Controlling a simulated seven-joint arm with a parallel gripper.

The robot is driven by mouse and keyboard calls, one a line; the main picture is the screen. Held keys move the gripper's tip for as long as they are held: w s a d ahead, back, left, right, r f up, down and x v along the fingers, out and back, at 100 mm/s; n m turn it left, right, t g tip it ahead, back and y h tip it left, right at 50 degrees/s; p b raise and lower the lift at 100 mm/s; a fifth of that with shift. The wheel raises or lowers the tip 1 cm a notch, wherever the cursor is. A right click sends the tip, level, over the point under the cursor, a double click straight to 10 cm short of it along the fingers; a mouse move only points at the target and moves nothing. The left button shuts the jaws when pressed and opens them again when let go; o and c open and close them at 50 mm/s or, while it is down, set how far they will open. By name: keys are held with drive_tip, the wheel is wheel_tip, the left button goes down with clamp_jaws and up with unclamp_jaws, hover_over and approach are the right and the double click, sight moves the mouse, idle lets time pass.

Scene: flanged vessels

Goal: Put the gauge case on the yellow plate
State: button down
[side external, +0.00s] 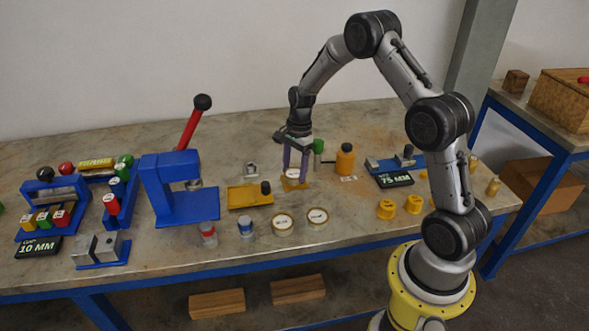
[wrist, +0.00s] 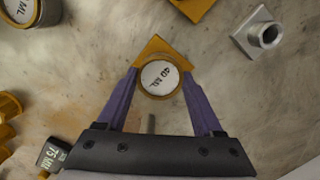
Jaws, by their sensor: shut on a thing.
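The gauge case (wrist: 160,78) is a round brass-rimmed piece with a white face marked with black writing, seen between my fingers in the wrist view. My gripper (wrist: 160,74) is shut on it, one purple finger on each side. The yellow plate (wrist: 163,46) is a small square directly behind and under the case, its corners showing around it. In the side view my gripper (side external: 295,179) points down over the plate (side external: 296,186). I cannot tell whether the case touches the plate. The plate's middle is hidden by the case.
Two similar round white-faced cases (side external: 282,224) (side external: 317,216) lie nearer the front edge. A yellow block with a black knob (side external: 245,196) is to the left, an orange bottle (side external: 345,158) to the right. A grey flanged piece (wrist: 262,34) sits apart at upper right in the wrist view.

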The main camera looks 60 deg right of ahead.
sight(298, 170)
drive_tip(key=shift+c, duration=0.2)
unclamp_jaws()
drive_tip(key=shift+f, duration=0.1)
wheel_tip(298, 170, up, 12)
drive_tip(key=d, duration=0.1)
drive_tip(key=s+a+r+n+t, duration=0.1)
drive_tip(key=s+a+r+n, duration=0.35)
drive_tip(key=r, duration=0.35)
drive_tip(key=s+a+r+n+t, duration=0.1)
drive_tip(key=s+a+n, duration=0.3)
drive_tip(key=s, duration=0.3)
drive_tip(key=s+a+r+n+t+h, duration=0.1)
drive_tip(key=s+a+r+n+t, duration=0.1)
drive_tip(key=s+a+n, duration=0.2)
drive_tip(key=s+a+r+n+t, duration=0.1)
drive_tip(key=s+a+n, duration=0.3)
drive_tip(key=s+n, duration=0.3)
drive_tip(key=s, duration=0.4)
drive_tip(key=shift+a+r+n, duration=0.15)
drive_tip(key=shift+r+n, duration=0.1)
drive_tip(key=shift+n, duration=0.1)
drive_tip(key=shift+s, duration=0.1)
